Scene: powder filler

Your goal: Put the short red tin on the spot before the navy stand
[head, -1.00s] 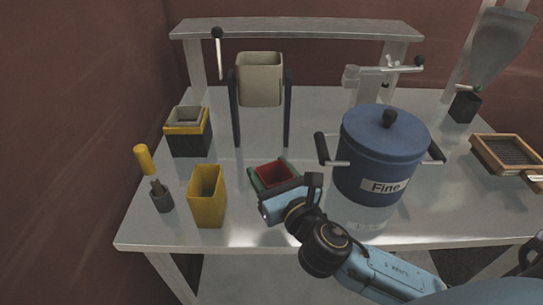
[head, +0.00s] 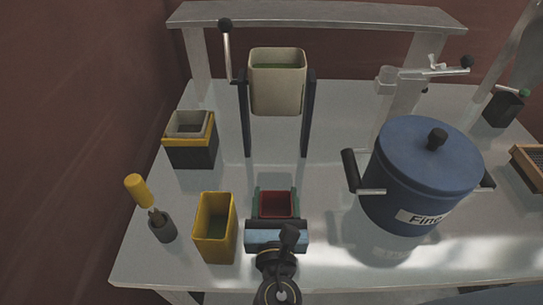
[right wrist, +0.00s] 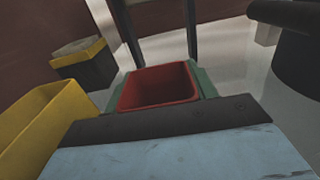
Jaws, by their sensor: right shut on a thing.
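The short red tin (head: 277,204) is square, open-topped and upright. My right gripper (head: 276,206) is shut on it, with green fingers on its left and right sides. It also shows in the right wrist view (right wrist: 158,86), between the fingers. The dark navy-looking stand (head: 306,115) has two posts and carries a beige bin (head: 277,85) with green inside. The tin is in front of the stand, roughly centred between its posts. I cannot tell whether the tin's base touches the table; the gripper hides it. My left gripper is not in view.
A tall yellow tin (head: 213,228) stands close to the left of my right gripper. A blue pot marked "Fine" (head: 418,175) stands to the right. A yellow-handled tool (head: 145,200) and a black-and-yellow holder (head: 190,152) are farther left. The table between the posts is clear.

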